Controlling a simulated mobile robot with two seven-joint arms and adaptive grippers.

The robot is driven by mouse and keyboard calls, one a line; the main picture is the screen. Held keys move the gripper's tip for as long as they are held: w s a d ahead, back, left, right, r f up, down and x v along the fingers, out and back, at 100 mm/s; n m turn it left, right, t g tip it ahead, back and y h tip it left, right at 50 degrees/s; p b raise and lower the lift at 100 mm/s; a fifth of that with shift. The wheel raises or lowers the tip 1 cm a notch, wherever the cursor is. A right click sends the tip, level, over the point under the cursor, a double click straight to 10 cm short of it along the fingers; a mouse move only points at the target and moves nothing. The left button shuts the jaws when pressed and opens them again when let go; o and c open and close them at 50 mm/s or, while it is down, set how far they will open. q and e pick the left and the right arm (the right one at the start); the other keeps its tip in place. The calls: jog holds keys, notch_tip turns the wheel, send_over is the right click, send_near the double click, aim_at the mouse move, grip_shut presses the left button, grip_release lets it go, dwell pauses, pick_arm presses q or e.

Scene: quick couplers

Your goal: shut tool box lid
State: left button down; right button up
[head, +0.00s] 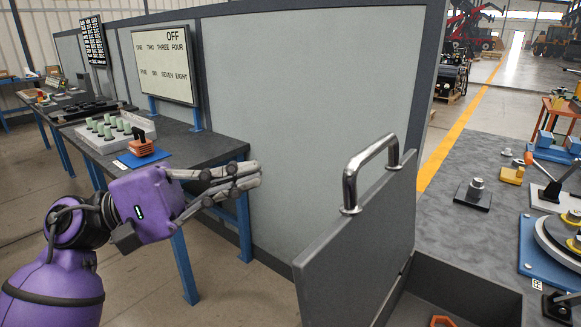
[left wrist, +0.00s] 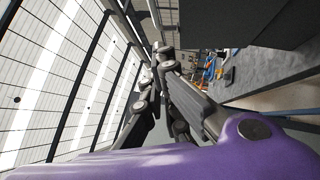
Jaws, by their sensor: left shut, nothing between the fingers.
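The tool box lid (head: 362,240) is a grey panel standing open, roughly upright and tilted, with a chrome handle (head: 352,178) near its top edge. The tool box (head: 455,291) is dark grey and open at the lower right, with an orange part (head: 441,321) partly in view inside. My left gripper (head: 258,176), on a purple arm, is shut and empty, to the left of the lid and handle and apart from them. The left wrist view shows its fingers (left wrist: 160,52) together. My right gripper is in neither view.
A grey table (head: 455,160) on the right holds metal fittings, a blue plate (head: 542,250) and a round disc. A workbench (head: 190,145) at left carries a tray of green cylinders (head: 109,126) and an orange block (head: 140,143). A grey partition (head: 300,90) stands behind my gripper.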

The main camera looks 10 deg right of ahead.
pick_arm(q)
jog(key=s+p+x, duration=0.2)
jog(key=p+x, duration=0.2)
jog(key=x, duration=0.8)
jog(key=shift+s+a+r, duration=0.25)
jog(key=shift+s+r, duration=0.1)
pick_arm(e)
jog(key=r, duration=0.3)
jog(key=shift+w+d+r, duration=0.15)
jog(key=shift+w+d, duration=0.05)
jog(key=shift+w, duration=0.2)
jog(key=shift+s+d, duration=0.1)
